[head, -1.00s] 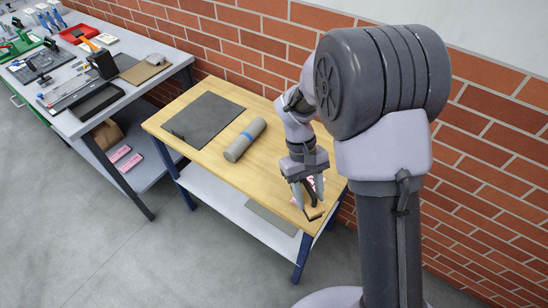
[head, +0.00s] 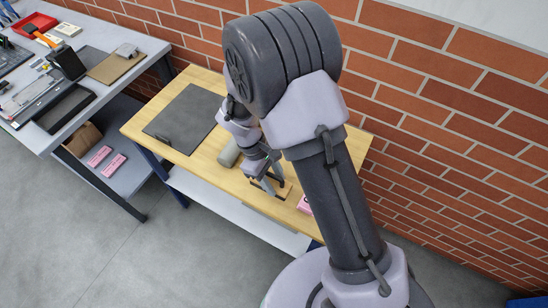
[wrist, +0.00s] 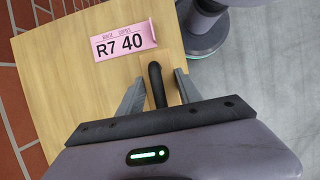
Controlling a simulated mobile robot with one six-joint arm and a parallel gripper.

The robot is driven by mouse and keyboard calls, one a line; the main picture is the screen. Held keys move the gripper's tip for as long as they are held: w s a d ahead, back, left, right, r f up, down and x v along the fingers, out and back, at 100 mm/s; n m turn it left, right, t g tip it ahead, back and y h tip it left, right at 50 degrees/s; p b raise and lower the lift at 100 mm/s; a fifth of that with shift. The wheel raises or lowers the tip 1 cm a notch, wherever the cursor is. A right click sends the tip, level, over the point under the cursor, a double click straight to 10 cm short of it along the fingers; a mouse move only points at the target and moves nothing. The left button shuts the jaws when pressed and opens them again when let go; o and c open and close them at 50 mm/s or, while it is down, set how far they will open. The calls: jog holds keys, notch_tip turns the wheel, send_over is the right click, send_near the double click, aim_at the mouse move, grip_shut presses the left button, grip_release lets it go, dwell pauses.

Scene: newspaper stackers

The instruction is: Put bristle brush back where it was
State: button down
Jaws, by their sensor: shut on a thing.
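My gripper (head: 270,183) is over the right half of the wooden table (head: 205,160). It is shut on the bristle brush, whose black curved handle (wrist: 156,84) stands between the two fingers in the wrist view. In the head view the fingers and arm hide most of the brush; a dark, tan-edged part shows low by the fingertips. I cannot tell whether it touches the tabletop. A pink label reading "R7 40" (wrist: 124,41) lies on the table beyond the handle in the wrist view. Its edge also shows right of my gripper in the head view (head: 304,204).
A grey roll (head: 229,153) lies left of my gripper, partly hidden by my arm. A dark mat (head: 185,118) covers the table's left part. A cluttered grey bench (head: 135,75) stands further left, and a brick wall (head: 440,110) runs behind.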

jog(key=w, duration=0.3)
jog(key=w+d+b, duration=0.1)
jog(key=w, duration=0.2)
jog(key=w+d+f, duration=0.1)
jog(key=w, duration=0.2)
jog(key=shift+w, duration=0.3)
jog(key=f, duration=0.1)
jog(key=f+b, duration=0.2)
jog(key=f, duration=0.1)
jog(key=shift+w, duration=0.25)
jog(key=shift+r, duration=0.2)
jog(key=shift+f, duration=0.1)
jog(key=c, duration=0.8)
grip_release()
